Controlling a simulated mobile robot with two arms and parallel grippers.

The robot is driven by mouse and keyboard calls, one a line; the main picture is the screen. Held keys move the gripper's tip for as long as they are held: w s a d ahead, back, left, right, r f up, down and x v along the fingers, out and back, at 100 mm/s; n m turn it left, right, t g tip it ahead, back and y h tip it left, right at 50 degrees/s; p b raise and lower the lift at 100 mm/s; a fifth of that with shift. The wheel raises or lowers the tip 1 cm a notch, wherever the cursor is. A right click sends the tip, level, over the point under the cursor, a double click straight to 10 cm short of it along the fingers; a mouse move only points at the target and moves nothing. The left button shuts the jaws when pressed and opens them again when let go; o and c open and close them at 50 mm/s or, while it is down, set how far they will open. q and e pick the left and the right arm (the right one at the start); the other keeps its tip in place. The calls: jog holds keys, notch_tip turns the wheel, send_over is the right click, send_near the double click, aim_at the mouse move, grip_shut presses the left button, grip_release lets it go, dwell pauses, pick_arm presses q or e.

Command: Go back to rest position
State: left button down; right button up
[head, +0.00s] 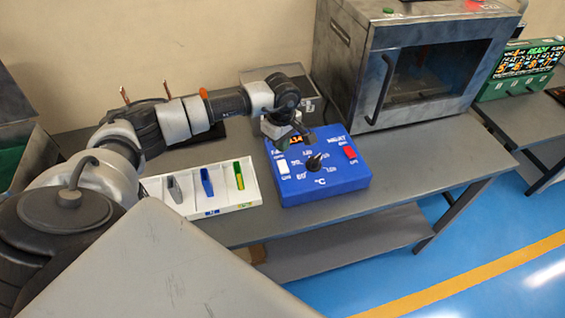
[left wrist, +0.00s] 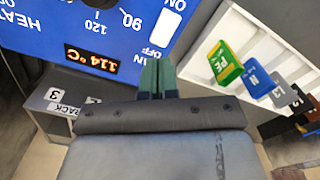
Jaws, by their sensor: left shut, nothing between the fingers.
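My left arm reaches in from the left in the head view and bends down over the workbench. Its gripper (head: 303,136) hangs just above the back edge of the blue control box (head: 325,190), apart from the dial. In the left wrist view the two green fingertips (left wrist: 157,75) are together with nothing between them. The control box (left wrist: 50,30) shows there too, its display reading 114 °C. In the head view the box has a black dial (head: 314,162), a white switch (head: 283,167) and a red switch (head: 350,152). My right gripper is not in view.
A white divided tray (head: 222,201) left of the box holds grey, blue and green pieces. A large grey oven (head: 345,60) with a closed door stands behind right. A grey case (head: 312,97) sits behind the gripper. The bench (head: 420,165) is clear right of the box.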

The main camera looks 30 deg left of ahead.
pick_arm(q)
jog(key=shift+r, duration=0.55)
